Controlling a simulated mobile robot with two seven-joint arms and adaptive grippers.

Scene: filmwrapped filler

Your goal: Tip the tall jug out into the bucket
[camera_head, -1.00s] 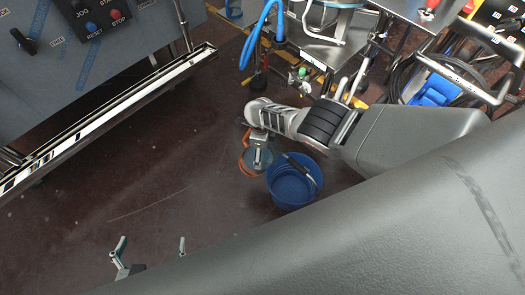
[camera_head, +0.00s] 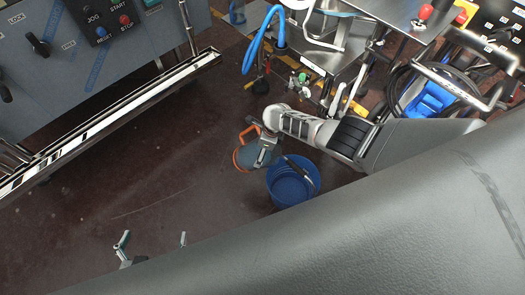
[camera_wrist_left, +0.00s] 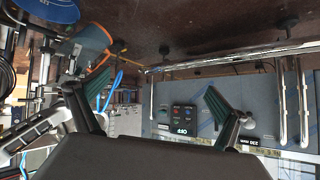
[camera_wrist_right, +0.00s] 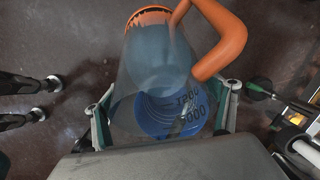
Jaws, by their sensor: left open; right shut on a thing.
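The tall jug (camera_head: 252,157) is see-through grey-blue with an orange rim and handle. My right gripper (camera_head: 268,148) is shut on it and holds it up, left of the blue bucket (camera_head: 293,182). In the right wrist view the jug (camera_wrist_right: 160,62) sits between the fingers, its orange rim at the top and its handle at the right; dark scale marks show. The bucket shows through its wall. A dark, slim thing leans in the bucket. My left gripper (camera_head: 153,240) is open and empty. The jug also shows in the left wrist view (camera_wrist_left: 91,42).
A grey control panel (camera_head: 60,75) with a chrome rail (camera_head: 110,120) stands at the left. A metal cart (camera_head: 335,50) with a blue hose (camera_head: 252,38) stands behind the bucket. The dark floor left of the jug is clear.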

